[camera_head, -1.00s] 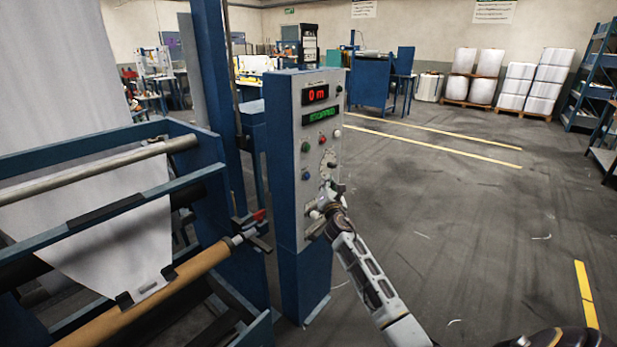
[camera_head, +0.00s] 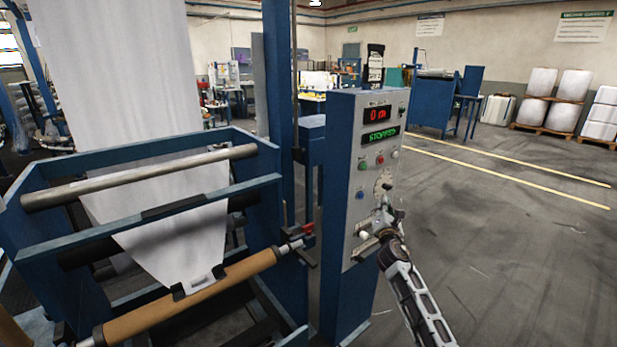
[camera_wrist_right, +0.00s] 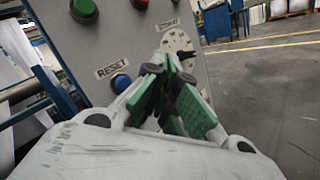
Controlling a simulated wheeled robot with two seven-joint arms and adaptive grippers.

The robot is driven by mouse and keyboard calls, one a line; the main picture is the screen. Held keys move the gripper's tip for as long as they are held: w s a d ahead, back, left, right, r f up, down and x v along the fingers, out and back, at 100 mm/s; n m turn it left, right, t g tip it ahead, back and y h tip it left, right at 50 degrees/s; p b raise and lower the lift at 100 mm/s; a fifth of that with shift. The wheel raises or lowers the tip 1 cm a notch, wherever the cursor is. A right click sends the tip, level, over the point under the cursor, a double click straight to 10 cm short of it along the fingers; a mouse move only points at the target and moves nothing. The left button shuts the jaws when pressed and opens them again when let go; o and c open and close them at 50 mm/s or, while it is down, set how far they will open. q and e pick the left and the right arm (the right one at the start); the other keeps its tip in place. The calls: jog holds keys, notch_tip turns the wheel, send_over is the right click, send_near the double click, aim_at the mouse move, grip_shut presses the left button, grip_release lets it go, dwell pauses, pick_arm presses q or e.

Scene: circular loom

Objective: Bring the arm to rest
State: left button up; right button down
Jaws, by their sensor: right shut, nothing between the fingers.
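My right gripper (camera_head: 376,222) is at the lower front of the blue control panel (camera_head: 343,220), close to its dial (camera_head: 384,182) and blue button (camera_head: 360,195). In the right wrist view its green-padded fingers (camera_wrist_right: 168,80) are together and empty, just below the dial (camera_wrist_right: 178,44) and beside the blue RESET button (camera_wrist_right: 121,83). Whether they touch the panel I cannot tell. The displays read 0 m (camera_head: 378,114) and STOPPED (camera_head: 380,137). My left gripper is not in view.
The loom frame (camera_head: 150,207) with white fabric (camera_head: 120,80) and a brown take-up roll (camera_head: 190,300) stands left of the panel. The floor (camera_head: 500,260) to the right is clear, with yellow lines. Wrapped white rolls (camera_head: 555,100) stand on pallets at the back.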

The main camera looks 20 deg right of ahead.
jog(key=shift+f, duration=0.1)
